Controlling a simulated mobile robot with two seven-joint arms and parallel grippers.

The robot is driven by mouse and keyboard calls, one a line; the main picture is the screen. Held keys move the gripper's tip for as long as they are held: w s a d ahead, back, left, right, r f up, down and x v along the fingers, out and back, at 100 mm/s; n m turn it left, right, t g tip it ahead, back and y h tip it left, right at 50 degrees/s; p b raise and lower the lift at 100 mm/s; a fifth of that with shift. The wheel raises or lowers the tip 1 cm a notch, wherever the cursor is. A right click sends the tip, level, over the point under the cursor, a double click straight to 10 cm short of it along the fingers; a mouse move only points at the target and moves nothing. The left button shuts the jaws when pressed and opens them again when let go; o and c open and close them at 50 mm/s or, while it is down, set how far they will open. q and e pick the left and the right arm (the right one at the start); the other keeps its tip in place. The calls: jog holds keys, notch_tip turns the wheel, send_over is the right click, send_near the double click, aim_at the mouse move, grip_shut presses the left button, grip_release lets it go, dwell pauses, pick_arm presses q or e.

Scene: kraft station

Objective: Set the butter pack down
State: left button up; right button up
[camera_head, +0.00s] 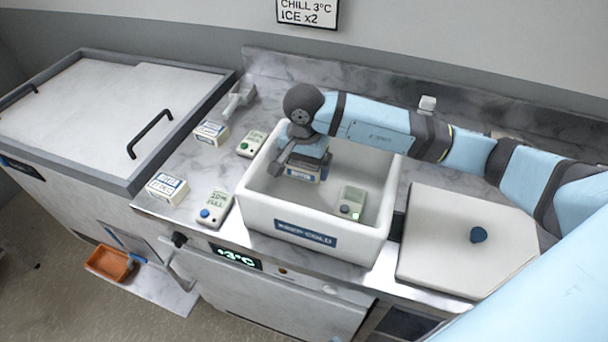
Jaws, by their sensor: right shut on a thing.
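My right gripper (298,164) reaches down into the white bin marked KEEP COLD (305,239). It is shut on a butter pack (303,176), a cream block with a blue band, near the bin's back left inside. The gripper hides the top of the pack, and I cannot tell whether the pack touches the bin floor. A small device with a lit green button (351,202) is in the right part of the bin. Two similar packs stand on the counter to the left, one at the front (168,188) and one further back (211,133). My left gripper is not in view.
Small devices with a blue button (213,208) and a green button (250,144) stand left of the bin. A scoop (238,97) lies behind. A white lid with a blue knob (440,245) lies right. A chest with black handles (90,110) is far left.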

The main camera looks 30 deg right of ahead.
aim_at(304, 186)
jog(key=shift+f, duration=2)
jog(key=shift+f, duration=0.1)
jog(key=shift+f, duration=0.15)
jog(key=o, duration=0.7)
jog(key=shift+r, duration=0.25)
notch_tip(304, 186, up, 11)
jog(key=shift+r+b, duration=0.1)
jog(key=shift+b, duration=0.45)
jog(key=shift+r, duration=0.4)
jog(key=shift+r, duration=0.1)
